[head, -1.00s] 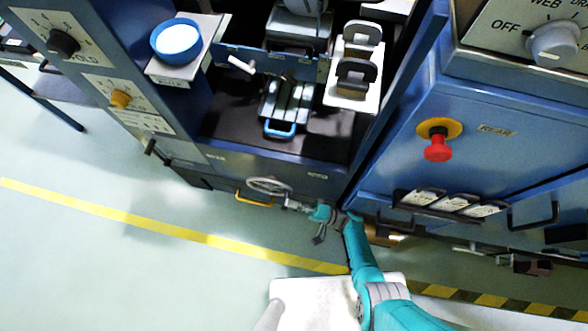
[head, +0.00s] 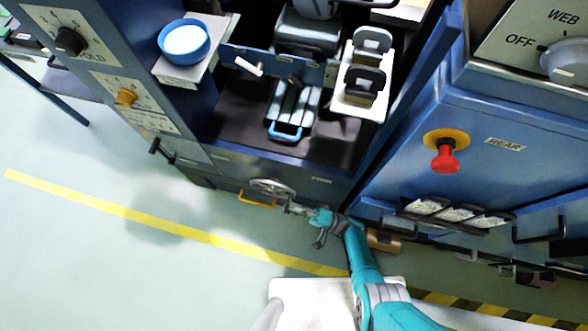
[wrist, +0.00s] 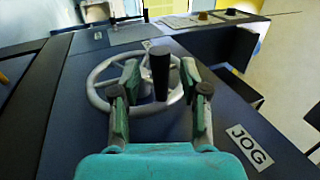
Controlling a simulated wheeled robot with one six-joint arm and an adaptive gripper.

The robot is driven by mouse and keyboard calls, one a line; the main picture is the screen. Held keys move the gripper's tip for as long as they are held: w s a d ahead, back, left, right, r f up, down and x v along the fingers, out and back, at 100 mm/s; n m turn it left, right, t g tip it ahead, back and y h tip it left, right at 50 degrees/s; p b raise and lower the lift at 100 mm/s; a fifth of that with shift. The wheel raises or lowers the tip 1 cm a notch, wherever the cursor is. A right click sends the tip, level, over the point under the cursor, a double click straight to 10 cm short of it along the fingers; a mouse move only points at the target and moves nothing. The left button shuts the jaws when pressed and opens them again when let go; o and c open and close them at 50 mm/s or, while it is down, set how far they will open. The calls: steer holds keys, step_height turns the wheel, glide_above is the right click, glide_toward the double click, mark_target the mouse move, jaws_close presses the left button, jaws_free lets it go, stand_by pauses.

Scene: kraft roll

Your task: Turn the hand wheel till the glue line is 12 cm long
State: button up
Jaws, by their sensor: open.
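The hand wheel (head: 272,187) is a light grey rimmed wheel low on the front of the blue machine. In the wrist view the hand wheel (wrist: 97,94) has a black upright handle (wrist: 160,77) on its near right side. My gripper (head: 296,209) is at the right side of the wheel. In the wrist view my gripper (wrist: 159,84) is open, with one finger on each side of the handle and visible gaps between. I cannot make out a glue line or its length in either view.
A JOG label (wrist: 249,147) lies right of the wheel. A yellow handle (head: 257,200) sits just below it. A red stop knob (head: 446,160) is on the blue cabinet at right. A blue bowl (head: 184,42) stands on a shelf at upper left. The floor at lower left is clear.

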steer(key=shift+r, duration=0.1)
step_height(320, 180, up, 10)
stand_by(0.9)
